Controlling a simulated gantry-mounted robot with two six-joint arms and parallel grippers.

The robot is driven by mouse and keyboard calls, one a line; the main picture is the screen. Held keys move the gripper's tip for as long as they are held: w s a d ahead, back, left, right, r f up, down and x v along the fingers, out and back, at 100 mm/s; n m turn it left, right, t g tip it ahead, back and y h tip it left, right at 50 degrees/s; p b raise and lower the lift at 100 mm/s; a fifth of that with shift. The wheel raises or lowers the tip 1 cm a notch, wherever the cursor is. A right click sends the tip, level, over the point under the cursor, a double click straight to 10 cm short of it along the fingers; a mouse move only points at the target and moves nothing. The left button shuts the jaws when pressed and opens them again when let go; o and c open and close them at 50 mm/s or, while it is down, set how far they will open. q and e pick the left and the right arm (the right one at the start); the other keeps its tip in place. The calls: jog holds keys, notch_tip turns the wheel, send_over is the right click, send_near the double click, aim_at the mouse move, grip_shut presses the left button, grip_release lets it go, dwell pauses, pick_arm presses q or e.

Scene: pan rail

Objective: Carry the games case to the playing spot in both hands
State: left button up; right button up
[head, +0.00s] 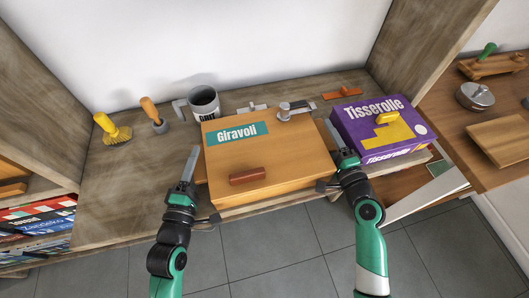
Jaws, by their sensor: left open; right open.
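The games case is a light wooden box (290,158) with a teal label reading "Giravoli" and a reddish-brown handle (247,175) on its front part. It rests on a wooden shelf top (120,175) in the middle of the head view. My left gripper (190,165) is open beside the case's left side. My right gripper (341,155) is open beside its right side, between the case and the purple box. I cannot tell whether either gripper touches the case. No marked playing spot can be made out.
A purple "Tisserolle" box (365,125) stands close to the right. An orange-red item (342,93) lies behind. The shelf is clear at front left.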

pick_arm(q)
grip_shut()
pick_arm(e)
grip_shut()
dwell(1.1)
